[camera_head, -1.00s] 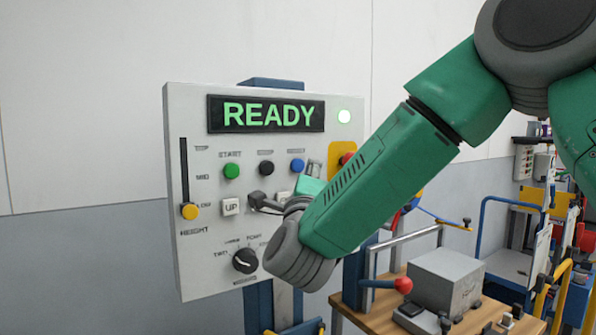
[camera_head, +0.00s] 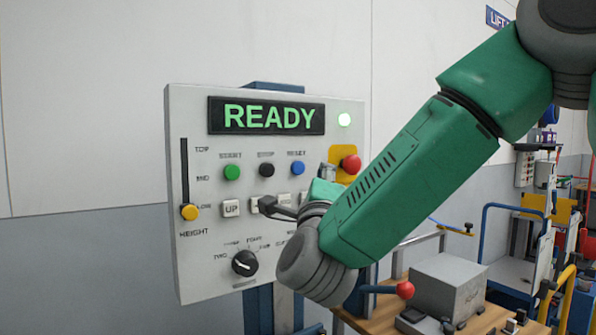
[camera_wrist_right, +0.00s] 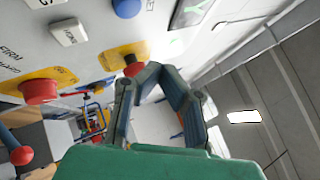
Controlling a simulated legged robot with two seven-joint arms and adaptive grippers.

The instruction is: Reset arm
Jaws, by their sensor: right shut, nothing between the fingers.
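My right gripper (camera_head: 268,206) is in front of the grey control panel (camera_head: 215,275), its dark fingers shut and empty. The fingers (camera_wrist_right: 157,78) also show in the wrist view, in front of the panel face. In the head view the gripper and forearm cover part of the lower button row; whether the fingers touch the panel is unclear. My left gripper is not in view.
The panel has green (camera_head: 231,172), black (camera_head: 266,169) and blue (camera_head: 297,168) buttons, a red button (camera_head: 350,164) on a yellow plate, a dial (camera_head: 244,263) and a yellow slider knob (camera_head: 189,211). A wooden bench (camera_head: 490,322) with a grey block (camera_head: 447,286) stands at right.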

